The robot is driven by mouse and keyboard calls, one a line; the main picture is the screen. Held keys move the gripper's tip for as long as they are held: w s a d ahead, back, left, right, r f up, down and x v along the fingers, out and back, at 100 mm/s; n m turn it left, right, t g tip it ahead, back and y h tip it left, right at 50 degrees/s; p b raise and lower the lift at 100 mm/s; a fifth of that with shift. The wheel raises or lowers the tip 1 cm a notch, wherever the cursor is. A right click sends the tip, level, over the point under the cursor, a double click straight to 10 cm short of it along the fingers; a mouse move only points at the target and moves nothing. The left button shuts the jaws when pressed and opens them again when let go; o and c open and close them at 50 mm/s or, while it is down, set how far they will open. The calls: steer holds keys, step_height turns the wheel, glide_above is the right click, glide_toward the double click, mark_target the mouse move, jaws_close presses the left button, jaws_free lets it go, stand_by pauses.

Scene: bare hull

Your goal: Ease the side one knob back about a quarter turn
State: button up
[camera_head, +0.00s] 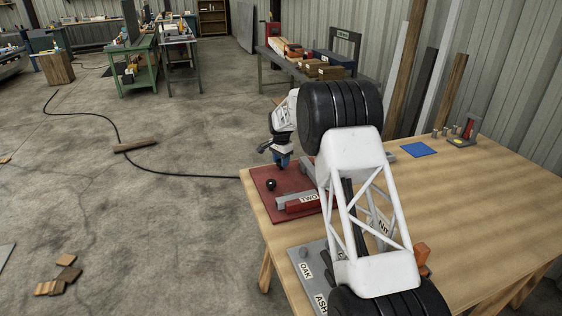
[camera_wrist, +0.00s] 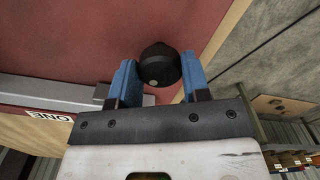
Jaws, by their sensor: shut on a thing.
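A black round knob (camera_wrist: 158,72) sits between the two blue fingers of my gripper (camera_wrist: 159,62) in the wrist view, and the fingers are shut on it. A second black knob (camera_head: 271,184) stands free nearer the camera, near a bar labelled TWO (camera_head: 308,198).
The board lies on a wooden table (camera_head: 480,195) close to its left edge. A grey plate (camera_head: 303,254) with labels OAK and ASH is in front, partly behind my arm. A blue square (camera_head: 419,149) and small metal pieces (camera_head: 445,131) are to the right.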

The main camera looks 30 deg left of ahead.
steer(key=n, duration=0.4)
steer(key=shift+n, duration=0.4)
steer(key=n, duration=0.4)
steer(key=shift+r, duration=0.1)
steer(key=n, duration=1)
steer(key=shift+n, duration=0.3)
steer(key=o, duration=0.9)
steer(key=shift+o, duration=0.2)
steer(key=shift+r, duration=0.1)
